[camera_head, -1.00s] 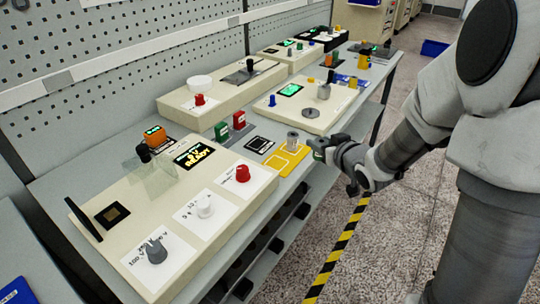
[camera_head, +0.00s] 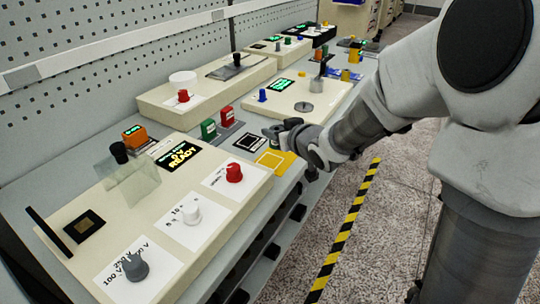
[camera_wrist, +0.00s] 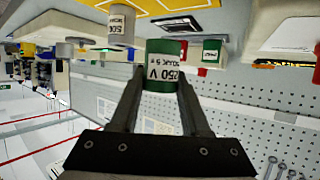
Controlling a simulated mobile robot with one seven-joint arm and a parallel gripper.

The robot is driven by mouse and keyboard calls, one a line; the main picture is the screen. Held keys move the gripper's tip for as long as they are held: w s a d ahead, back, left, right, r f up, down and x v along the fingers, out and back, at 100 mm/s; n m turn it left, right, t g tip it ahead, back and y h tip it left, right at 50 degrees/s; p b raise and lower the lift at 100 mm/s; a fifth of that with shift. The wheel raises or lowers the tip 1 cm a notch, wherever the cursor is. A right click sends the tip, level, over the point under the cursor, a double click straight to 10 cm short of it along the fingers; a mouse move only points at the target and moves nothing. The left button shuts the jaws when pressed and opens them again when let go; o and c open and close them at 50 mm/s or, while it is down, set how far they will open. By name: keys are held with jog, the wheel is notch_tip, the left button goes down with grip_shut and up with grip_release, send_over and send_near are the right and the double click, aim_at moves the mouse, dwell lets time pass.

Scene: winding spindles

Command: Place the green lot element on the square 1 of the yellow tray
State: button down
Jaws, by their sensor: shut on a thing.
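My gripper (camera_wrist: 160,85) is shut on a green lot element (camera_wrist: 163,50) with a white band reading "250 V". The wrist view shows it upside down between the two fingers. In the head view my gripper (camera_head: 277,140) holds it over the back part of the yellow tray (camera_head: 271,161). The tray's front outlined square shows empty; its back part is hidden by my gripper. A grey lot element (camera_wrist: 121,25) is beside the held one in the wrist view. It is hidden in the head view. I cannot read any square numbers.
Left of the yellow tray is a dark tray (camera_head: 248,142) with a black-outlined square. Another green element (camera_head: 208,129) and a red element (camera_head: 227,116) stand behind it. A cream console (camera_head: 195,165) with knobs is in front, and another (camera_head: 290,105) lies behind.

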aim_at(274, 148)
jog(key=shift+w+a+f, duration=0.15)
jog(key=shift+a+f, duration=0.35)
jog(key=shift+a, duration=0.3)
jog(key=shift+f, duration=0.2)
jog(key=shift+f+b, duration=0.95)
jog(key=shift+f, duration=0.85)
jog(key=shift+f, duration=0.25)
jog(key=shift+c, duration=1.9)
grip_release()
jog(key=shift+r, duration=0.1)
jog(key=shift+r, duration=0.1)
